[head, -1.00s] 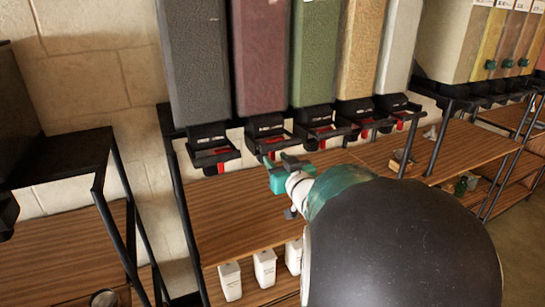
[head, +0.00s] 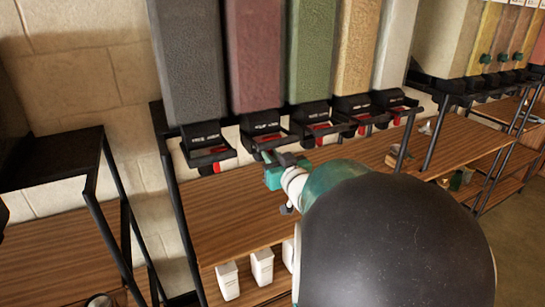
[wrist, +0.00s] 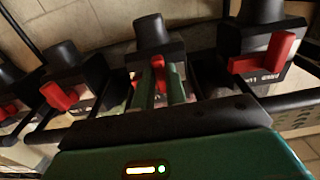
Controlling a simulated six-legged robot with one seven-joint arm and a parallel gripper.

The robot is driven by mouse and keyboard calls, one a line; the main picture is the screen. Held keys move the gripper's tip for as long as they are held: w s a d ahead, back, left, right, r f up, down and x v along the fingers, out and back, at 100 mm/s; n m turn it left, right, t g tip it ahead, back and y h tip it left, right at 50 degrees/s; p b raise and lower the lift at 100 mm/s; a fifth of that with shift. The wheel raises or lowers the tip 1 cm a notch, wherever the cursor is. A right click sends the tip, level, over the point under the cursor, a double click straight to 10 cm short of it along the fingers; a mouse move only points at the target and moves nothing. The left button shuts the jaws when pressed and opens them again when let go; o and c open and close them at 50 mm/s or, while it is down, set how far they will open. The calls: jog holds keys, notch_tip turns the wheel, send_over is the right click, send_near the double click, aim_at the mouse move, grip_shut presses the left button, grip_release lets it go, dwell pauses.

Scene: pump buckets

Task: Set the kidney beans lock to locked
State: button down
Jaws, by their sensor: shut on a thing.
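The kidney beans dispenser is the second from the left, under the maroon bin (head: 254,55). Its black outlet (head: 266,128) bears a label too small to read surely. Its red lock lever (wrist: 157,66) shows between my green fingers in the wrist view. My gripper (wrist: 163,88) is shut on this lever, one finger on each side. In the head view my gripper (head: 268,160) reaches up to the front of this outlet, and my arm covers much of the lower right. Whether the lever stands at locked cannot be read.
The leftmost dispenser (head: 207,143) has its own red lever (wrist: 265,60), close beside in the wrist view. More dispensers stand on the other side. Black rack bars run in front of the outlets. A wooden shelf (head: 225,215) lies below, with white cartons (head: 262,266) underneath.

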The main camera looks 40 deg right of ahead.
jog(key=shift+s+d+r, duration=0.1)
jog(key=shift+s+d, duration=0.15)
jog(key=shift+d, duration=0.4)
jog(key=shift+s+d, duration=0.2)
jog(key=shift+d, duration=0.45)
jog(key=c, duration=1.4)
grip_release()
jog(key=shift+s+d, duration=0.1)
jog(key=shift+c, duration=0.2)
jog(key=shift+a, duration=0.2)
